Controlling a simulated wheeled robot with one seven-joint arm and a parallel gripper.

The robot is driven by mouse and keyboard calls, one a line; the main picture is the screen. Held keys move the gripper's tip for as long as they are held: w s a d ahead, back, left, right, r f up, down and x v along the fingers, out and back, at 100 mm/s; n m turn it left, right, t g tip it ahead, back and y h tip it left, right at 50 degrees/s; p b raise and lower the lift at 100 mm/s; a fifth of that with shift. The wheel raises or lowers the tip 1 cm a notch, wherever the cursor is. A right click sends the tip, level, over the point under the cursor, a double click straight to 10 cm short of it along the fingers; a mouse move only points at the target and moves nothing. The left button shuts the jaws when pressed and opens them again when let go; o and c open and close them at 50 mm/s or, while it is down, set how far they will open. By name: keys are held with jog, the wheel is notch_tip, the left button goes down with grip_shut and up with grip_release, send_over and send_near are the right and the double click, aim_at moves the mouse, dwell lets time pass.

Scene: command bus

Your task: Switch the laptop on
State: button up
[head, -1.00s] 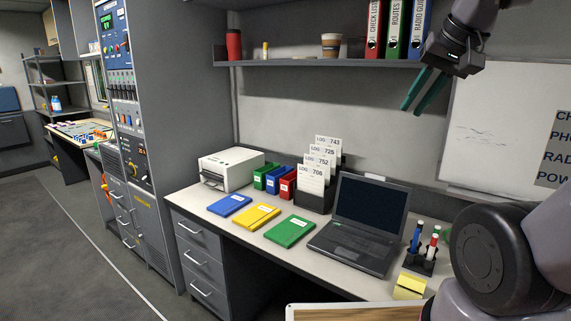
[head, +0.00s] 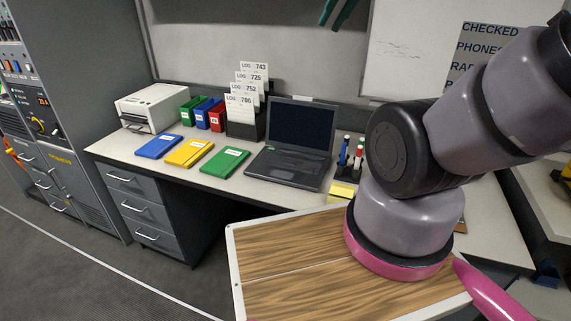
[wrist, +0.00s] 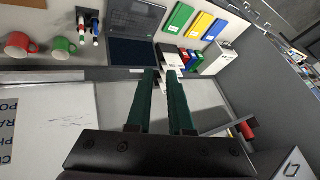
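The black laptop (head: 290,150) stands open on the desk, its screen dark and its keyboard facing the front. A small light mark shows near the back left of its keyboard, too small to identify. In the wrist view the laptop (wrist: 133,20) is upside down at the top, beyond the fingertips. My gripper (wrist: 161,73) has two dark green fingers with a gap between them and nothing held. In the head view only the fingertips of my gripper (head: 335,22) show at the top edge, well above and behind the laptop, near the wall.
Right of the laptop are a pen holder (head: 350,158) and yellow notes (head: 343,191). Left are green (head: 225,162), yellow (head: 190,152) and blue (head: 158,146) folders, a log-card rack (head: 246,118) and a printer (head: 150,107). The wrist view shows red (wrist: 18,45) and green (wrist: 64,46) mugs.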

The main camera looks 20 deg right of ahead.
grip_shut()
